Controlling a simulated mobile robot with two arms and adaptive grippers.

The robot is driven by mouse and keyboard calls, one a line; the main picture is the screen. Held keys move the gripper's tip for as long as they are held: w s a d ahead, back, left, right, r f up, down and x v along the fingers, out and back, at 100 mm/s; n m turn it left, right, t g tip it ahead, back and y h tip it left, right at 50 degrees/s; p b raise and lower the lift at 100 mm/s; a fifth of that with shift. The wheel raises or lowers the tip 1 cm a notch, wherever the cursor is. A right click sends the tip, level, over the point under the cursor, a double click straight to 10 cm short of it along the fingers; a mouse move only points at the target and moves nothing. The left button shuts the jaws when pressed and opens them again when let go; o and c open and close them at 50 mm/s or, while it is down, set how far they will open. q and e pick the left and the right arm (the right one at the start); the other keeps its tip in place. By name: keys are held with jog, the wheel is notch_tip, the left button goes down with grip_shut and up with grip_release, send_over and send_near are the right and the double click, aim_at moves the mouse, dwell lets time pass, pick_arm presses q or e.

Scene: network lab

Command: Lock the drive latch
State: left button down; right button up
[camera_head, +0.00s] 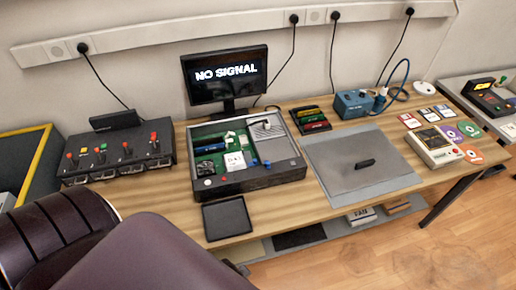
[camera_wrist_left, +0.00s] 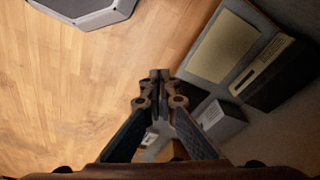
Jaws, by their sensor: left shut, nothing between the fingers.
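An open computer case (camera_head: 275,177) stands on the wooden desk, below the monitor. Its green interior holds several parts, with a silver drive-like unit (camera_head: 262,133) at its right rear. A small dark piece sits on top of this unit; I cannot tell whether it is the drive latch or how it is set. My left gripper (camera_wrist_left: 160,76) shows in the left wrist view, with its fingertips together and nothing between them. It is over the floor beside the low shelf, away from the case. My left gripper is not seen in the head view. My right gripper is in neither view.
A monitor (camera_head: 226,75) reading "NO SIGNAL" stands behind the case. A black tray (camera_head: 227,218) lies in front, a grey mat (camera_head: 340,150) to its right, a switch box (camera_head: 117,152) to its left. Boxes (camera_wrist_left: 222,118) sit on the low shelf.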

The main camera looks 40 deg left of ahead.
pick_arm(q)
jog(key=w+d+r+t+p, duration=0.1)
jog(key=w+r+p, duration=0.35)
jog(key=r, duration=1.15)
jog(key=w+r+m, duration=0.1)
jog(key=w+r, duration=0.1)
jog(key=w, duration=0.2)
jog(key=w+r+h, duration=0.1)
jog(key=w+r, duration=0.2)
jog(key=w, duration=0.1)
jog(key=w+r+m, duration=0.1)
jog(key=w+r, duration=0.2)
jog(key=w, duration=0.2)
jog(key=shift+m+h, duration=0.3)
jog(key=w+a+r+n, duration=0.1)
jog(key=w+a+r, duration=0.4)
jog(key=w+a, duration=0.3)
jog(key=w+a+r+n+y, duration=0.1)
jog(key=w+a+r, duration=0.4)
jog(key=w+a, duration=0.3)
jog(key=shift+w+a+r+t+p, duration=0.3)
jog(key=shift+w+a+p, duration=0.1)
jog(key=shift+a, duration=0.75)
jog(key=shift+w, duration=0.1)
jog(key=shift+f, duration=0.2)
